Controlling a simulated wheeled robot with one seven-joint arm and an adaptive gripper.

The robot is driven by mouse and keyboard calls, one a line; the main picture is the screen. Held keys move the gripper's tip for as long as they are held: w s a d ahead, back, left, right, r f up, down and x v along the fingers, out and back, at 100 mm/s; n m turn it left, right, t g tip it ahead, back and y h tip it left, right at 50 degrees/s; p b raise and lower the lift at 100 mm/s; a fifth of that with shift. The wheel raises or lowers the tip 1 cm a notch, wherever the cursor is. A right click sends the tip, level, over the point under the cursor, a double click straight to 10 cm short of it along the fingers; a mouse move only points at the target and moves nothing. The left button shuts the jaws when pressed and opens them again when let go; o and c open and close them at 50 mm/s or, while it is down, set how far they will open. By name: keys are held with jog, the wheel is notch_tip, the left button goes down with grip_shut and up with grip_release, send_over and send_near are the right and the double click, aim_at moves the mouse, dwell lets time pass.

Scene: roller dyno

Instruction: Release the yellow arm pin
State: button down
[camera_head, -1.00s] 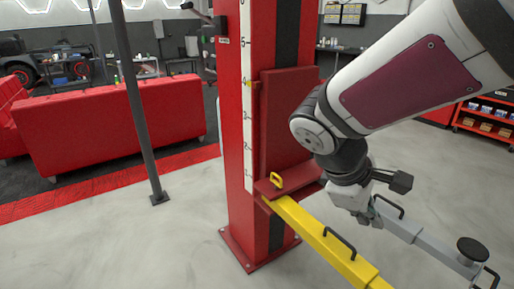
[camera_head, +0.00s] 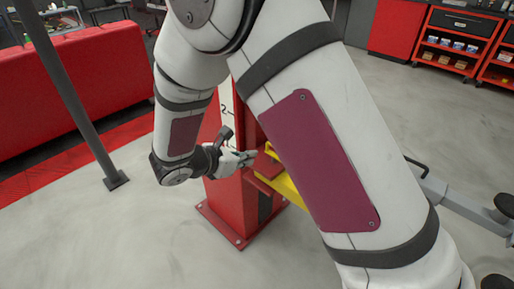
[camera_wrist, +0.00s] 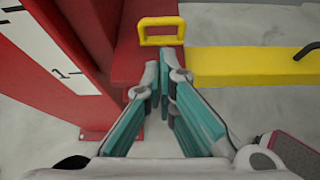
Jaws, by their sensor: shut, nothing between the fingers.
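The yellow arm pin shows in the wrist view as a yellow loop handle (camera_wrist: 161,31) standing on the red carriage block (camera_wrist: 132,66) of the lift post. The yellow arm (camera_wrist: 240,66) runs off to the right of that block. My gripper (camera_wrist: 159,68) has its teal-sided fingers together, with nothing between them. Its tips point at the loop and lie just short of it in the picture; I see no grip on it. In the head view my gripper (camera_head: 250,158) is beside the carriage, and the loop is mostly hidden behind my arm and gripper.
The red lift post (camera_head: 222,196) with its white number scale (camera_wrist: 50,55) stands close to my gripper. A grey arm (camera_head: 462,203) with round pads extends at the right. A dark pole (camera_head: 75,100) and a red barrier (camera_head: 60,90) are at the left. Grey floor is open in front.

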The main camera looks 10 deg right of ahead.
jog(key=shift+w+a+f, duration=0.2)
jog(key=shift+w, duration=0.05)
jog(key=b+x, duration=0.1)
jog(key=x, duration=0.9)
dwell(0.3)
